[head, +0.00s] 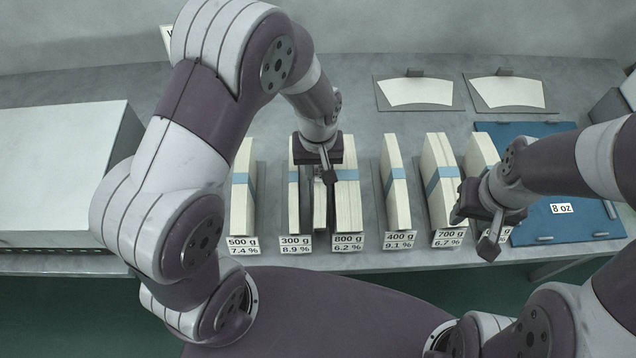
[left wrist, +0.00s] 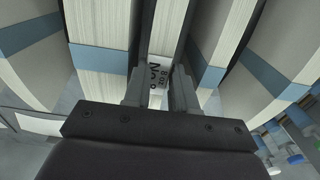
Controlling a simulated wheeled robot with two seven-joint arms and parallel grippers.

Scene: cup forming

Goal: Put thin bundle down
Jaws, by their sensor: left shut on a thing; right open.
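A row of cream paper bundles with blue bands stands on the grey table. My left gripper (head: 326,175) reaches down between the 300 g bundle (head: 293,205) and the 800 g bundle (head: 347,210). It is shut on a thin bundle (head: 319,216), mostly hidden by the fingers. I cannot tell whether the thin bundle touches the table. My right gripper (head: 487,222) is open and empty, in front of the rightmost bundles.
The 500 g bundle (head: 243,190), 400 g bundle (head: 396,185) and 700 g bundle (head: 438,180) stand in the same row. A blue board (head: 560,225) marked 8 oz lies at right. Two cream fan-shaped blanks (head: 415,92) lie behind. A large grey box (head: 60,170) fills the left.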

